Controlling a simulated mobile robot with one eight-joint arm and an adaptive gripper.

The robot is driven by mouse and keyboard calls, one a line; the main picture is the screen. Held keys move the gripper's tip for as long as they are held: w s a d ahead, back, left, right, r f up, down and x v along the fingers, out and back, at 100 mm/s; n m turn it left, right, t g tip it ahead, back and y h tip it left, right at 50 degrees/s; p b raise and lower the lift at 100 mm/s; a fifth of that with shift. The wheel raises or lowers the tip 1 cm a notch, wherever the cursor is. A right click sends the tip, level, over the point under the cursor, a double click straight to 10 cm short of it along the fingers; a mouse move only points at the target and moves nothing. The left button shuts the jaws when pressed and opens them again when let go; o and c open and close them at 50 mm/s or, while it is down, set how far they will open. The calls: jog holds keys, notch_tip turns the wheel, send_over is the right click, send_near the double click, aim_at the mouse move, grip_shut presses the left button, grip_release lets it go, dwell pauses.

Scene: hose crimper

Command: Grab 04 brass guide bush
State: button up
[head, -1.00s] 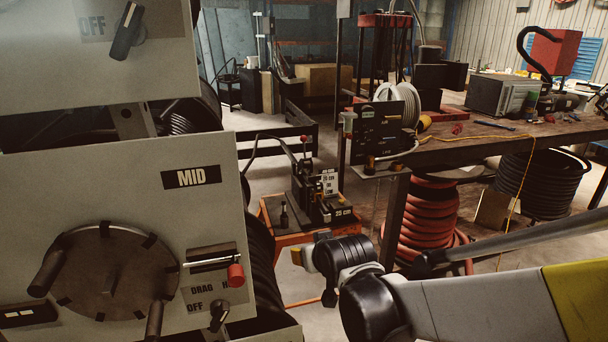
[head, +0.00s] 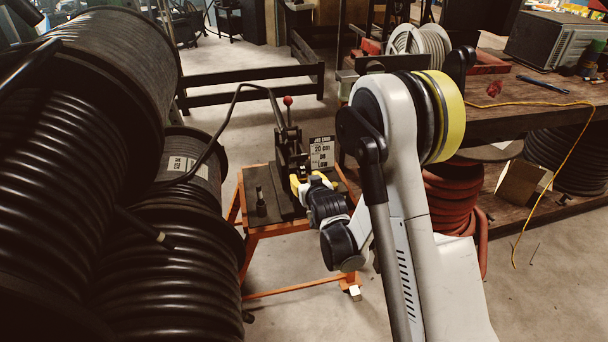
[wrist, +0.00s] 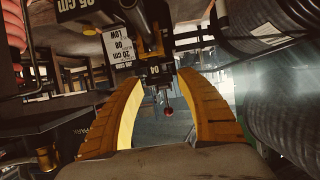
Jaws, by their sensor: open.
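My gripper (wrist: 161,80) is open, its two yellow curved fingers apart with nothing seen between them. In the head view the gripper (head: 304,182) is partly hidden by my arm, beside the lever machine on the orange stand. In the wrist view a small brass-coloured piece (wrist: 45,158) shows at the lower left, near a dark panel marked PARK. It is outside the fingers, and I cannot tell whether it is the 04 brass guide bush. The machine (head: 290,150) has a red-knobbed lever, which also appears beyond the fingers in the wrist view (wrist: 168,111).
Large black hose reels (head: 90,190) fill the left. The orange stand (head: 255,222) carries a small dark upright piece (head: 261,202) and a sign reading 20 cm (head: 322,152). A workbench (head: 520,120) stands at the right. Bare floor lies around the stand.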

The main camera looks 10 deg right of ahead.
aim_at(303, 171)
jog(key=shift+x, duration=1)
jog(key=b+x, duration=0.1)
jog(key=x, duration=0.1)
jog(key=d+b+x, duration=0.1)
jog(key=x, duration=0.1)
jog(key=shift+w+f+b, duration=0.15)
jog(key=shift+w+b, duration=0.15)
jog(key=shift+b, duration=0.1)
jog(key=shift+w, duration=0.35)
jog(key=shift+c, duration=0.5)
grip_shut()
